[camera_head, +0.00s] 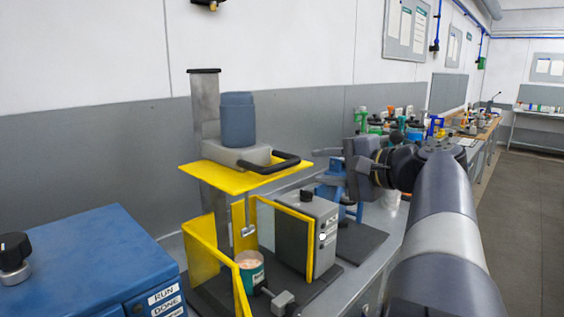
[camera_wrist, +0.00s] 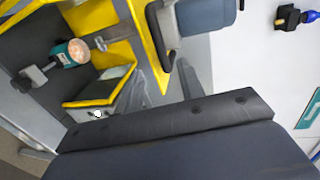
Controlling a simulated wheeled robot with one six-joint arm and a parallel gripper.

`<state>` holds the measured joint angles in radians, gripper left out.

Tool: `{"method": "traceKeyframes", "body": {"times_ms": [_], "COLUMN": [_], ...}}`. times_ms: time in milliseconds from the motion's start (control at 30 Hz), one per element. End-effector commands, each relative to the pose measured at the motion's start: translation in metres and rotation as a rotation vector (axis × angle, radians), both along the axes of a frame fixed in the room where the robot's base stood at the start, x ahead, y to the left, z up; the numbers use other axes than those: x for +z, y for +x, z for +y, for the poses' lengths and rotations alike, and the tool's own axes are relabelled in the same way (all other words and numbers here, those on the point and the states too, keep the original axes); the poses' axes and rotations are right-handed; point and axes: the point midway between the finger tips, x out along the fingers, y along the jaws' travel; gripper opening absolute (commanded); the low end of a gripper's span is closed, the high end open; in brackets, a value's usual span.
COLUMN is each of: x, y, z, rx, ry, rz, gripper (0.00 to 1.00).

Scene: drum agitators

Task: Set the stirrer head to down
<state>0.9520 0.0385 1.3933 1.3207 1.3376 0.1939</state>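The stirrer head (camera_head: 235,152) is a grey block with a blue-grey motor on a yellow plate, high on a grey column. Its black handle (camera_head: 286,165) sticks out towards my gripper; it also shows in the wrist view (camera_wrist: 164,50). The mixing shaft (camera_head: 248,215) hangs from the head, its tip near the top of a teal can (camera_head: 250,272) of pinkish material. I cannot tell whether the tip is inside the can. My gripper (camera_head: 318,166) is right of the handle, apart from it. Its fingers look spread and empty, though they are small and partly hidden.
Yellow guard panels (camera_head: 200,248) stand around the can. A grey control box (camera_head: 318,235) with a black knob stands right of it. A blue cabinet (camera_head: 85,255) is at front left. Other bench equipment (camera_head: 395,122) stands behind my arm.

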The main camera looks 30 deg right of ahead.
Motion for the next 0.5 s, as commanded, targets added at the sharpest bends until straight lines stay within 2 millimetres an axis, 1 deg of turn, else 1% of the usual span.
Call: {"method": "traceKeyframes", "body": {"times_ms": [167, 400, 500], "x": [-0.004, -0.013, -0.016], "y": [0.023, 0.062, 0.075], "z": [0.01, 0.024, 0.029], "rx": [0.006, 0.005, 0.005], "ry": [0.001, 0.002, 0.001], "rz": [0.003, 0.003, 0.003], "gripper": [0.37, 0.37, 0.37]}}
